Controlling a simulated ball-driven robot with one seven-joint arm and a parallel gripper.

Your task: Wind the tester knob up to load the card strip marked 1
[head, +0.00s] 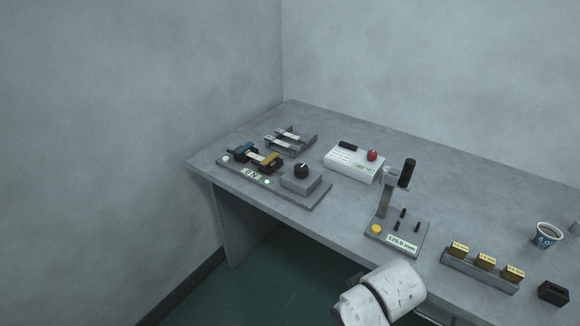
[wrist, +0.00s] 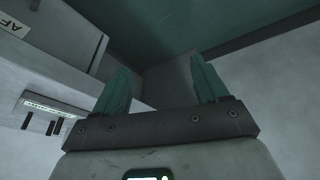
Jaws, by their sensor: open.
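The tester (head: 318,201) is a grey plate at the table's left end. Its black round knob (head: 302,170) sits on a grey block on the plate. The tester's label reads 0 N (head: 251,174). My gripper (wrist: 160,65) is open and empty in the wrist view, its two teal fingers wide apart and away from the tester. Its fingers are hidden in the head view, where only my white arm shows.
A rack with pale strips (head: 313,143) stands behind the tester. Gold blocks (head: 485,263) and a cup (head: 546,236) are farther right. Walls close the left and back.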

